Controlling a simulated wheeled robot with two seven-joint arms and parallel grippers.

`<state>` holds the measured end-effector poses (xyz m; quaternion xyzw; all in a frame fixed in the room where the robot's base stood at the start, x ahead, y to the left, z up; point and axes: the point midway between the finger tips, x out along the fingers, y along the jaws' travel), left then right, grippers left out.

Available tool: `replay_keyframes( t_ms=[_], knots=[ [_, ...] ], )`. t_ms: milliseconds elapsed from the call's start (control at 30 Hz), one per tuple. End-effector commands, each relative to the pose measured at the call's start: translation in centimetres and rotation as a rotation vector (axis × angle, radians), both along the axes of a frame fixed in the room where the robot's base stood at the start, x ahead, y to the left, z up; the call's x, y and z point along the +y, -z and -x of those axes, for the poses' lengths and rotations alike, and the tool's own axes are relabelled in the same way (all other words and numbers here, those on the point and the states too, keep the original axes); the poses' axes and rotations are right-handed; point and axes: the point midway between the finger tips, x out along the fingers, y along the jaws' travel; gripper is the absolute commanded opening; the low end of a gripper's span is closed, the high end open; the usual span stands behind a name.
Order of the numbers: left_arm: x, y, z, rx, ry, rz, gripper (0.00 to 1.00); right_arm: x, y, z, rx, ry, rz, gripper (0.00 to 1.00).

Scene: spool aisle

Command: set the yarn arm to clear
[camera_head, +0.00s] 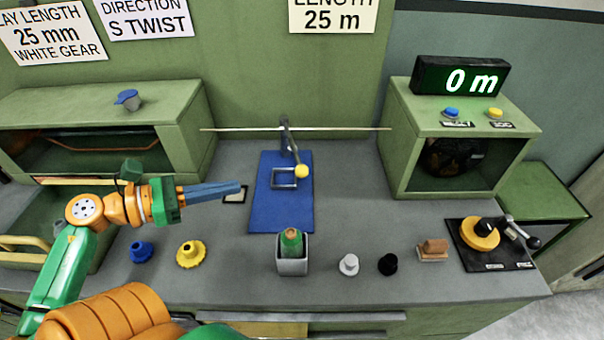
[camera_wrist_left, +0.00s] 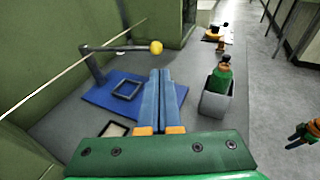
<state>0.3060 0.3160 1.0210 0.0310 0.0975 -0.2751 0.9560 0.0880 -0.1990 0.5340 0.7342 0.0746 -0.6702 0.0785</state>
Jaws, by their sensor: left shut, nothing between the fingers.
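The yarn arm (camera_head: 287,137) is a grey post and bar with a yellow ball knob (camera_head: 302,171) at its end. It stands at the back of a blue mat (camera_head: 268,212), and its bar points toward the front, over or near a small grey square frame (camera_head: 274,179). A thin pale yarn line (camera_head: 345,129) runs across at the post. In the left wrist view the yellow knob (camera_wrist_left: 156,47) is beyond my fingertips. My left gripper (camera_head: 240,187) is shut and empty, left of the mat, apart from the knob. My right gripper is not seen.
A grey holder (camera_head: 292,267) with a green spool stands in front of the mat. Blue (camera_head: 141,252), yellow (camera_head: 190,254), white (camera_head: 348,265) and black (camera_head: 388,264) knobbed pieces line the front. A green cabinet with a display (camera_head: 459,79) stands right. Bench right of the mat is clear.

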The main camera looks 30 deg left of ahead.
Motion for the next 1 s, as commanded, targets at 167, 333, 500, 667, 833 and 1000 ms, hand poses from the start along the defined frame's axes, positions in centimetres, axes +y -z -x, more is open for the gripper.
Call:
replay_keyframes(
  t_ms=[167, 333, 500, 667, 833, 1000],
  knots=[
    [-2.0, 0.2, -3.0, -0.004, 0.003, 0.002, 0.00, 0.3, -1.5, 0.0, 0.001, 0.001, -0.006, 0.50],
    [-3.9, 0.9, -6.2, -0.006, 0.002, 0.002, 0.00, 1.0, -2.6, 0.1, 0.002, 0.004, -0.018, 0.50],
    [-5.6, 1.5, -8.9, -0.007, -0.001, 0.003, 0.00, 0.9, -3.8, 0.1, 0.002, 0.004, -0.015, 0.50],
    [-6.6, 2.2, -10.5, -0.006, -0.002, 0.002, 0.00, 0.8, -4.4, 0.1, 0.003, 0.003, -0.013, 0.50],
    [-6.9, 2.5, -11.0, -0.004, -0.001, 0.001, 0.00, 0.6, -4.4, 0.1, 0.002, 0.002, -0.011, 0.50],
    [-6.9, 2.6, -10.9, -0.004, -0.001, 0.001, 0.00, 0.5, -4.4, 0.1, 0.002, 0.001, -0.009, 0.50]
  ],
)
